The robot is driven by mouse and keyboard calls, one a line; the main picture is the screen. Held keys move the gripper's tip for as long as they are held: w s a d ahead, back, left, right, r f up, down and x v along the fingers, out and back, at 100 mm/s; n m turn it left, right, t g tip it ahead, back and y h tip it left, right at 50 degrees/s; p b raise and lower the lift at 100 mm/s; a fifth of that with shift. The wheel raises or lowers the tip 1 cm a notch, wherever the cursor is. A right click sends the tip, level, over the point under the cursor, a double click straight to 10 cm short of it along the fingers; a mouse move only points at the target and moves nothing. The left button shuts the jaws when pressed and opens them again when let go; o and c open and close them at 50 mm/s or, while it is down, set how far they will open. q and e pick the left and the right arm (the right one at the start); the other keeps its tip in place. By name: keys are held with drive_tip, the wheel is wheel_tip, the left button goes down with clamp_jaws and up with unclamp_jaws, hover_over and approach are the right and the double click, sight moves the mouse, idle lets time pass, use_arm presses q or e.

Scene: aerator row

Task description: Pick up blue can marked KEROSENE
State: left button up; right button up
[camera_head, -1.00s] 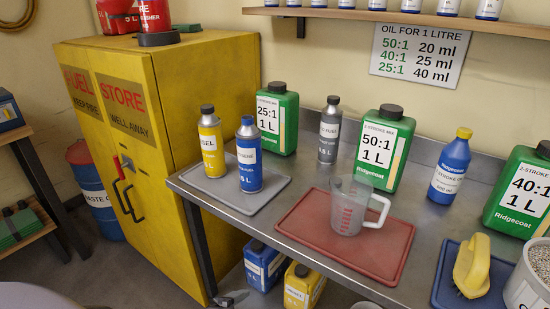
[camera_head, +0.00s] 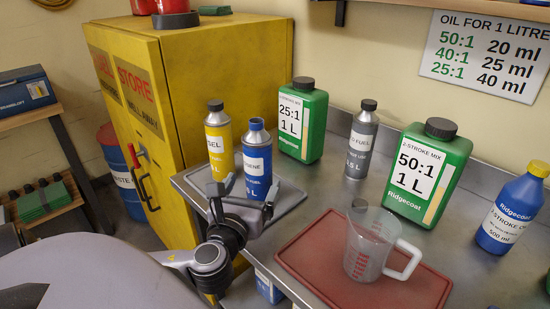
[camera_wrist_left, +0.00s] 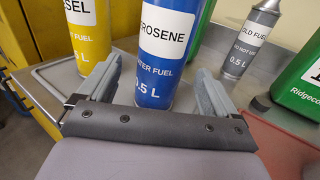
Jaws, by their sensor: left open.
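The blue can (camera_head: 257,160) stands upright on a grey tray (camera_head: 285,203) at the left end of the metal bench. In the left wrist view the same blue can (camera_wrist_left: 165,50) shows a white label reading "...ROSENE" and "0.5 L". My left gripper (camera_head: 245,190) is open in front of the can, and the wrist view shows its two fingers (camera_wrist_left: 155,88) apart, one to each side of the can's lower part. My right gripper is not in view.
A yellow can (camera_head: 218,140) stands close to the left of the blue can. A green 25:1 container (camera_head: 302,120) and a grey can (camera_head: 361,140) stand behind and right. A measuring jug (camera_head: 368,245) stands on a red tray (camera_head: 320,270). The yellow fuel cabinet (camera_head: 230,60) is behind left.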

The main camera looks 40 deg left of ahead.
sight(260, 169)
use_arm(q)
drive_tip(key=shift+w+a, duration=0.1)
drive_tip(key=shift+w, duration=0.2)
drive_tip(key=shift+r+x, duration=0.2)
drive_tip(key=shift+x, duration=0.7)
drive_tip(key=x, duration=0.3)
drive_tip(key=shift+w+r+p, duration=0.15)
drive_tip(key=shift+w+p, duration=0.05)
drive_tip(key=shift+p, duration=0.2)
drive_tip(key=shift+w+a, duration=0.35)
drive_tip(key=shift+w, duration=0.2)
drive_tip(key=c, duration=1.1)
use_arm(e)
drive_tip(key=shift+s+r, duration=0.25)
use_arm(q)
drive_tip(key=shift+c, duration=0.2)
